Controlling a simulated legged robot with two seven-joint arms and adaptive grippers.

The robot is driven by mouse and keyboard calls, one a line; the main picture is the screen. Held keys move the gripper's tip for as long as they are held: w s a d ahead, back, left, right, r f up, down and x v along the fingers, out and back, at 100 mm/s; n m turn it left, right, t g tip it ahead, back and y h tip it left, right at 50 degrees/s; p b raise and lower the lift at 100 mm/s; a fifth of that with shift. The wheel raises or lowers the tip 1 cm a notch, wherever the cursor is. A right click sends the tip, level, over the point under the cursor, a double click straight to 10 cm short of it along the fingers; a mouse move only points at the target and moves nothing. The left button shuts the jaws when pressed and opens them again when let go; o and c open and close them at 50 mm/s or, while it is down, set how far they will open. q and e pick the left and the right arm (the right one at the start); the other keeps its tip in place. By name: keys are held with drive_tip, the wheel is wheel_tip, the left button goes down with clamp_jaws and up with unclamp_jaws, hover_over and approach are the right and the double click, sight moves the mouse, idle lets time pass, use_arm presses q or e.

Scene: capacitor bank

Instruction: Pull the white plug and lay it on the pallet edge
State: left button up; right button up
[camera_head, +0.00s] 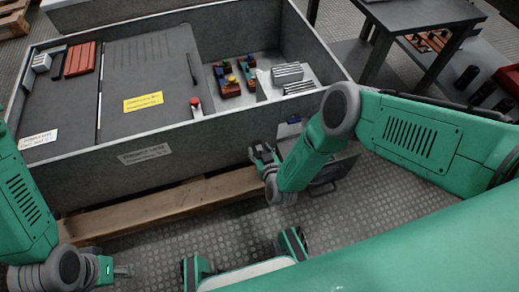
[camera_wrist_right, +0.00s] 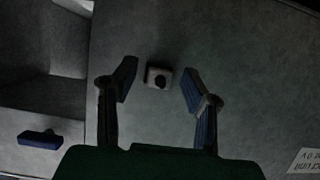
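A small white square plug (camera_wrist_right: 158,77) with a dark round centre sits on the grey wall of the crate, seen in the right wrist view. My right gripper (camera_wrist_right: 157,70) is open, with one finger on each side of the plug; I cannot tell whether they touch it. In the head view, my right gripper (camera_head: 262,153) is at the crate's front wall and hides the plug. The wooden pallet edge (camera_head: 150,218) runs below the crate's front, bare. My left gripper (camera_head: 118,271) is low at the left, in front of the pallet; its fingers are hard to make out.
The grey crate (camera_head: 75,181) holds a dark panel with a yellow label (camera_head: 143,102), red blocks (camera_head: 80,59) and small parts. A dark table (camera_head: 420,12) stands behind right. Open floor (camera_head: 360,220) lies in front.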

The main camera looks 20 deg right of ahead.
clamp_jaws()
drive_tip(key=shift+s, duration=0.15)
drive_tip(key=shift+s+d+p, duration=0.15)
drive_tip(key=shift+s+p, duration=1)
drive_tip(key=shift+s, duration=1.65)
